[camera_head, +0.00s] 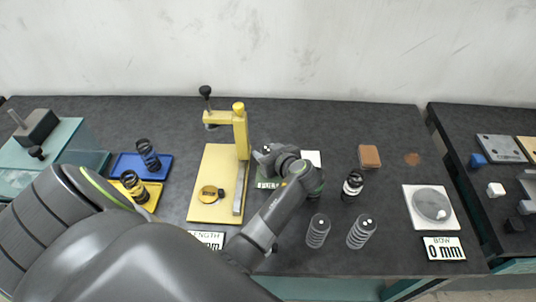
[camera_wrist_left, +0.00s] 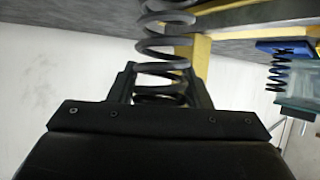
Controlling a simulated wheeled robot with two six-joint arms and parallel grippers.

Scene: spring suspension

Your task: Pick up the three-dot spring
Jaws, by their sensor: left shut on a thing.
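My left gripper (camera_head: 268,157) reaches over the middle of the bench, beside the yellow press. In the left wrist view the gripper (camera_wrist_left: 165,88) is shut on a dark grey coil spring (camera_wrist_left: 166,45), with one finger on each side of it. Dots on this held spring do not show, and in the head view it is hidden behind the gripper. Two grey springs stand upright on the bench: one at the left (camera_head: 318,231) and one at the right (camera_head: 361,232), with small marks on their tops too small to count. My right gripper is not in view.
A yellow press (camera_head: 209,165) stands left of the gripper. A blue tray (camera_head: 125,163) and a yellow tray (camera_head: 153,197) hold dark springs. A black-and-white spring (camera_head: 352,185), a brown block (camera_head: 369,156) and a white plate (camera_head: 411,194) are to the right. The back right is mostly clear.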

